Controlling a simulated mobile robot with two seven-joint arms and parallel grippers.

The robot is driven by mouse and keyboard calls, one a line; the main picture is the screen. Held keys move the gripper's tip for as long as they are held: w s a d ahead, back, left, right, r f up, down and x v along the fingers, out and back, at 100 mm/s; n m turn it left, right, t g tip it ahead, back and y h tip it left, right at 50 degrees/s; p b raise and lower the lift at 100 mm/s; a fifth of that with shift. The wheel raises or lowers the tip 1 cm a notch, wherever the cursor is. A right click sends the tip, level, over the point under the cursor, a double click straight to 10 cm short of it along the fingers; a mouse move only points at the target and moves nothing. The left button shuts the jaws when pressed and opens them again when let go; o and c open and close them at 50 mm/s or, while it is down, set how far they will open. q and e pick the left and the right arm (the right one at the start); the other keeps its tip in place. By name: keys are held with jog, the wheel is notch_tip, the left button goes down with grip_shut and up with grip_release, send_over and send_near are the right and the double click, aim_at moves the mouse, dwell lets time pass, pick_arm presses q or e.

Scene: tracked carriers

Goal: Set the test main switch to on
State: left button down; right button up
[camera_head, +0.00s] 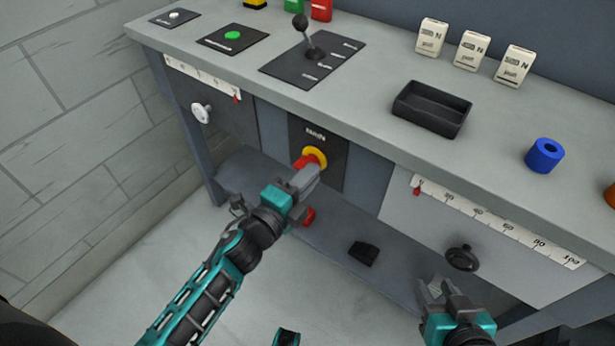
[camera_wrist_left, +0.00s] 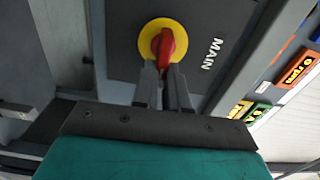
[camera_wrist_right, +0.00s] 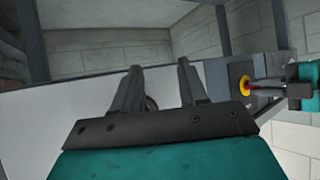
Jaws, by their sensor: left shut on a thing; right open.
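The main switch (camera_head: 312,158) is a red rotary handle on a round yellow plate, set in a dark panel marked MAIN on the bench front. In the left wrist view the red handle (camera_wrist_left: 164,47) stands roughly in line with the fingers. My left gripper (camera_head: 308,172) is at the switch, its fingers shut on the lower end of the red handle; the left wrist view shows the fingertips (camera_wrist_left: 163,72) on either side of it. My right gripper (camera_head: 436,290) is open and empty, low in front of the bench at the right, also in the right wrist view (camera_wrist_right: 158,72).
Left of the switch is a white knob (camera_head: 201,113) with a scale. To the right are a black handwheel (camera_head: 462,258) and another scale (camera_head: 490,220). The bench top holds a lever (camera_head: 307,40), a black tray (camera_head: 431,109) and a blue ring (camera_head: 545,155). A black object (camera_head: 364,253) lies below.

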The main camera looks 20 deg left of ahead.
dwell(0.3)
pick_arm(q)
jog(key=c, duration=1.2)
grip_release()
jog(key=shift+o, duration=0.2)
jog(key=v, duration=1.3)
